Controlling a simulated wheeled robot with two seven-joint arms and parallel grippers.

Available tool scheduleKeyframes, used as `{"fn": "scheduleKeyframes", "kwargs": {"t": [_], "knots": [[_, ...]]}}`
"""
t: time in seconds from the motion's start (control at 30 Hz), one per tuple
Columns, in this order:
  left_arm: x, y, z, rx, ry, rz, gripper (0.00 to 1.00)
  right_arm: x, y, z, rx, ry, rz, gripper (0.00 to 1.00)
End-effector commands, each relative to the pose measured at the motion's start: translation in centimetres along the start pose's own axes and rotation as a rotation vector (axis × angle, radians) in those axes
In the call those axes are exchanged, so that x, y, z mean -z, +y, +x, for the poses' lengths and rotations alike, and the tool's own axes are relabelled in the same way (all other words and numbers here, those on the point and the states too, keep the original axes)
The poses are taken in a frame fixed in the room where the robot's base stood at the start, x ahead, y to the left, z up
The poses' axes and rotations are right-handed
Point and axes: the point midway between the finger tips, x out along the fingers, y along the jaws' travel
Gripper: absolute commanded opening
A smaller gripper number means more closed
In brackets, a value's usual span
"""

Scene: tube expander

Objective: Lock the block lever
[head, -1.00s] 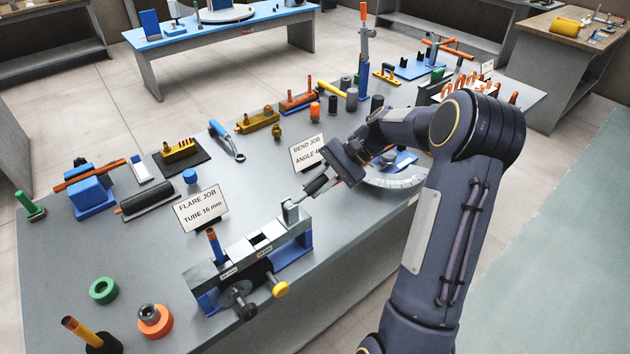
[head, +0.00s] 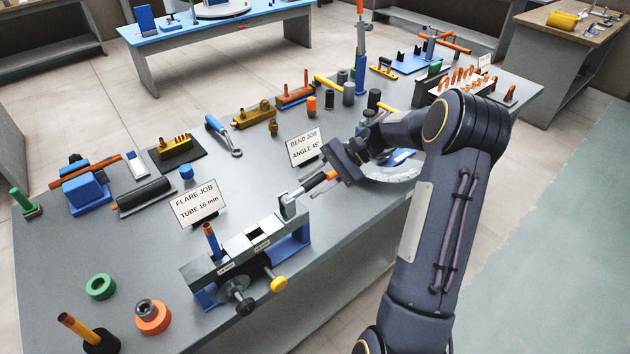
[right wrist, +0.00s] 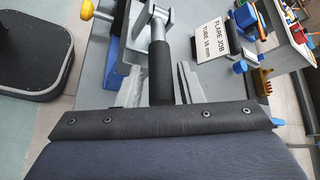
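The flaring block (head: 240,245) is a grey bar on blue supports near the bench's front edge. Its lever (head: 309,184) is hinged at the block's right end and slopes up to the right toward my right gripper (head: 330,175). The right wrist view shows the lever's black handle (right wrist: 160,72) between my right gripper's two grey fingers (right wrist: 160,92), with what look like gaps at its sides. The fingers look open; contact is not clear. An upright tube (head: 210,241), blue with an orange top, stands at the block's left end. My left gripper is not in view.
A black knob (head: 243,304) and a yellow knob (head: 279,284) stick out from the block's front. The flare sign (head: 197,204) and bend sign (head: 305,147) stand behind it. Green (head: 100,286) and orange (head: 152,316) rings lie to the left.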

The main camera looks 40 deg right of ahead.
Motion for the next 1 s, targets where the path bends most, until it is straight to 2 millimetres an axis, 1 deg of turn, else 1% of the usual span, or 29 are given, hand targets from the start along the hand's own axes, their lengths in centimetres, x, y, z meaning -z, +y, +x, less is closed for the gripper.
{"fn": "scheduleKeyframes", "kwargs": {"t": [0.37,0.47,0.7,0.8,0.9,1.0], "knots": [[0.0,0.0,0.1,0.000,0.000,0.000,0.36,0.1,-0.1,-0.3,0.001,0.003,-0.002,0.41],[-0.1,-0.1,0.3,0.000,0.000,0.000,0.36,0.1,0.0,-1.4,0.002,0.005,-0.002,0.41],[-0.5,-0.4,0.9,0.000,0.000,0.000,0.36,0.1,0.0,-5.5,0.002,0.006,-0.003,0.41],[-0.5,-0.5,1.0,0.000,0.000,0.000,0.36,0.1,0.0,-6.8,0.002,0.004,-0.001,0.41],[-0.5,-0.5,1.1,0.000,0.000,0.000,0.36,0.1,0.0,-7.6,0.001,0.003,-0.001,0.41],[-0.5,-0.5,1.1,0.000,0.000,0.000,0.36,0.0,0.0,-7.8,0.000,0.001,-0.001,0.41]]}}
